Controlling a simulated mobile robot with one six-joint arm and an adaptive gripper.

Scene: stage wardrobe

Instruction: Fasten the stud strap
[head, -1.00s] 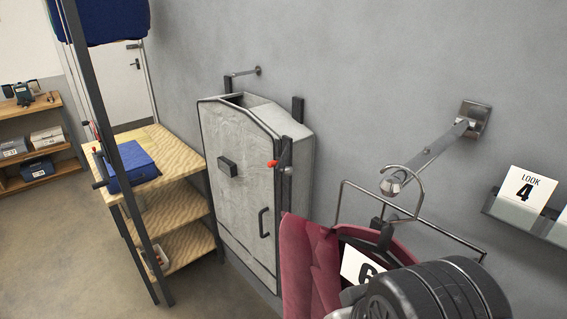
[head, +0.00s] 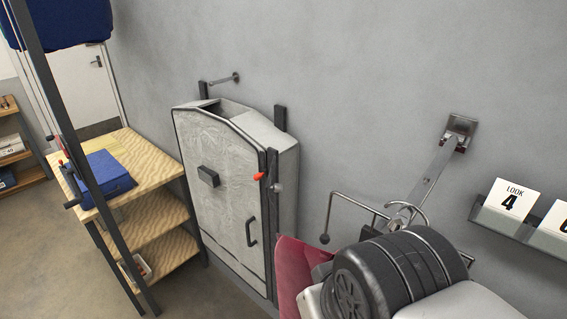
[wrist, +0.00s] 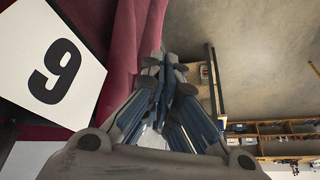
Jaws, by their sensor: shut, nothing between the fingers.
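A dark red garment (head: 292,268) hangs from a metal hanger (head: 333,198) on a wall arm (head: 437,182). My own arm covers most of it in the head view. In the wrist view the garment (wrist: 124,50) fills the upper left, with a white number card (wrist: 52,72) on it. My gripper (wrist: 164,66) is shut and empty, its fingertips just right of the garment's edge; I cannot tell whether they touch it. I cannot make out a stud strap in either view. My gripper is out of sight in the head view.
A grey garment case (head: 222,165) with a black handle and a red pull stands against the wall. A wooden shelf unit (head: 160,215) with a blue box (head: 105,172) is left of it. A card rail (head: 520,228) is at the right. Floor is open at the lower left.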

